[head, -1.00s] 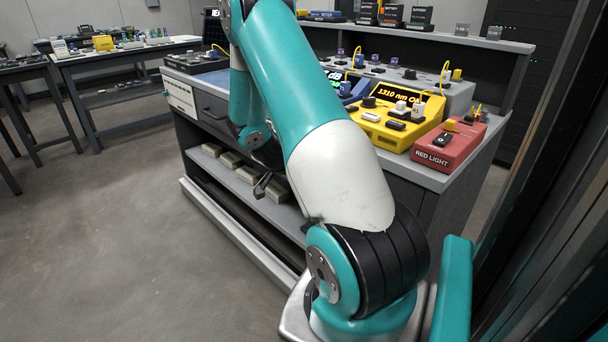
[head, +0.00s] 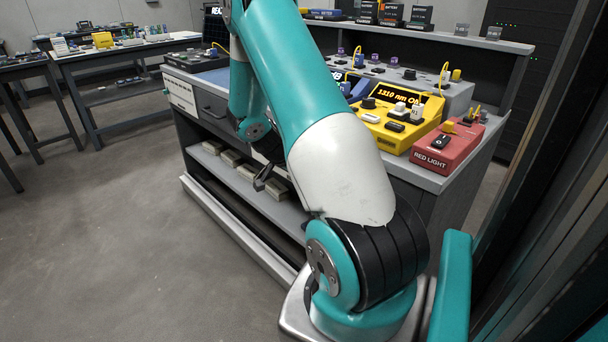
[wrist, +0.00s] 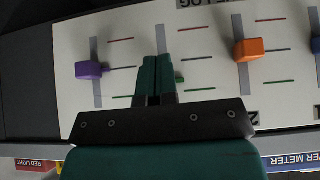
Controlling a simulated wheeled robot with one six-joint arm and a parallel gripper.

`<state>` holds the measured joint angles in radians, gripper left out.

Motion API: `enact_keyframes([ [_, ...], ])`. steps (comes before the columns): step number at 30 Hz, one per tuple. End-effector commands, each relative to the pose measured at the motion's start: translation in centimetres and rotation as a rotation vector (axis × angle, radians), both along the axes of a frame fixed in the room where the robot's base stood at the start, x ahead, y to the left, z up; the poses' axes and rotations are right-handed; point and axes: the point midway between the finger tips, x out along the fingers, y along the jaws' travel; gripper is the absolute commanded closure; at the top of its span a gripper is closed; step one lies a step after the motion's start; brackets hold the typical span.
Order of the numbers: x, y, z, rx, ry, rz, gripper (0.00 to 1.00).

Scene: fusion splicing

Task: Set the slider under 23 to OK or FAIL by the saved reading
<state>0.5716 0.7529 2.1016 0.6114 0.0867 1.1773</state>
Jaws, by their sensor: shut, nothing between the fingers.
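In the wrist view a white panel (wrist: 217,75) carries upright grey slots with short red, dark and green marks. A purple slider knob (wrist: 90,69) and an orange slider knob (wrist: 248,49) stand by their middle, dark marks. A blue knob (wrist: 316,45) is cut off at the right edge. My gripper (wrist: 157,60) is shut and empty, with its teal fingertips over the slot between purple and orange. A small green piece (wrist: 179,78) shows just right of the fingers; the rest there is hidden. The number 23 and the saved reading are not legible.
In the head view a yellow unit (head: 398,124) and a red RED LIGHT box (head: 447,146) stand on the bench. Boxes (head: 240,173) lie on the lower shelf. Open floor (head: 120,240) lies at the left. My arm hides part of the bench front.

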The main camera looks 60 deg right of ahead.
Motion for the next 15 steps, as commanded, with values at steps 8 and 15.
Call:
enact_keyframes([
  [8,-0.3,-1.8,1.9,-0.056,-0.010,-0.019,1.00],
  [15,-0.3,-1.8,2.2,-0.055,-0.009,-0.018,1.00],
])
